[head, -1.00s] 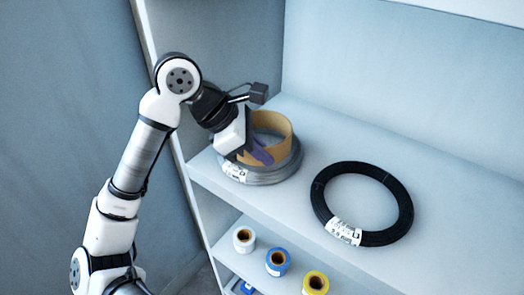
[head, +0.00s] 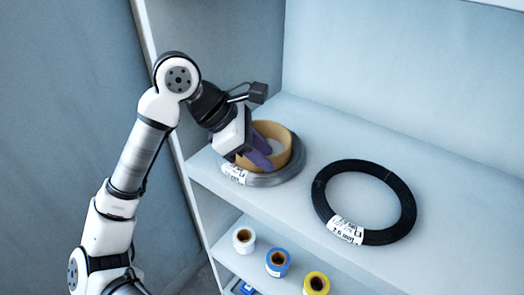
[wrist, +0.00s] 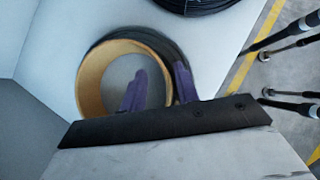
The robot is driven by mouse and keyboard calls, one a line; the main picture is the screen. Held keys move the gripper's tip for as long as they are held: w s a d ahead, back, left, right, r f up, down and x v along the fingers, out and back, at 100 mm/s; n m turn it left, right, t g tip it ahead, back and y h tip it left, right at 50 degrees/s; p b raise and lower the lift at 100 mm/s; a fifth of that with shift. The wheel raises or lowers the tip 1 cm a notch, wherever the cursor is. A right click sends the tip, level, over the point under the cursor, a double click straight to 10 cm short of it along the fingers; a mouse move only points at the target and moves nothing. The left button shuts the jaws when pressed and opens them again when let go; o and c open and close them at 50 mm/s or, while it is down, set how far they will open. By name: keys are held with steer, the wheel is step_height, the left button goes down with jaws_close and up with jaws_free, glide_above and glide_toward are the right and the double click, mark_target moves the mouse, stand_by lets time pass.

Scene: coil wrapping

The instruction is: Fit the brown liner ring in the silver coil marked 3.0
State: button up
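The brown liner ring (head: 284,157) sits upright within the silver coil (head: 292,172) at the back left of the shelf. Its upper part stands above the coil. In the wrist view the ring (wrist: 91,80) shows dark windings (wrist: 178,52) close around its far and right side. My gripper (head: 260,151) is over the ring's near left wall. In the wrist view its purple fingers (wrist: 160,75) are apart, one inside the ring and one outside, with a gap around the wall. The coil's white label (head: 234,174) is too small to read surely. The gripper hides part of the near left rim.
A black coil (head: 401,193) with a white label lies to the right on the same shelf (head: 290,205). Several small spools, including a blue one (head: 278,263) and a yellow one (head: 316,283), stand on the lower shelf. The left shelf upright (head: 190,155) is close to my arm.

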steer(key=b+v, duration=0.1)
steer(key=v, duration=1.1)
steer(key=shift+d, duration=0.1)
